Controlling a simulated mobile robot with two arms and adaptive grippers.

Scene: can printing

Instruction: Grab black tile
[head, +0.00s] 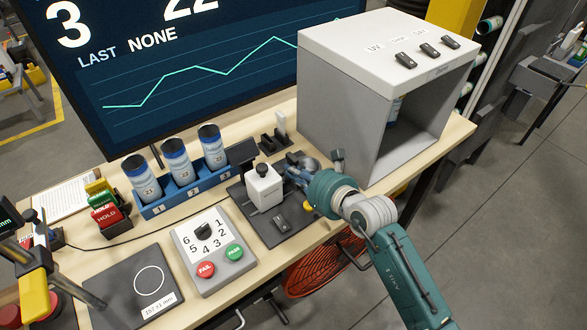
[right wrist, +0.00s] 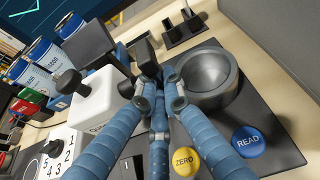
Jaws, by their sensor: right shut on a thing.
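My right gripper (head: 293,168) is over the dark reader plate, between the white block-shaped device and a round dark cup. In the right wrist view its blue fingers (right wrist: 153,88) are drawn together. They are shut on a small dark block at their tips, which looks like the black tile (right wrist: 143,50). In the head view the tile is hard to tell apart from the fingers. A dark tile stand (head: 274,140) is behind the gripper, with a white tile (head: 281,122) upright in it. My left gripper is not in view.
The white device (head: 263,187) is close on the left; the round cup (right wrist: 208,72) is close on the right. Yellow ZERO (right wrist: 184,161) and blue READ (right wrist: 248,141) buttons lie below. A blue rack (head: 187,197) holds printed cans. A grey booth (head: 345,110) stands at right.

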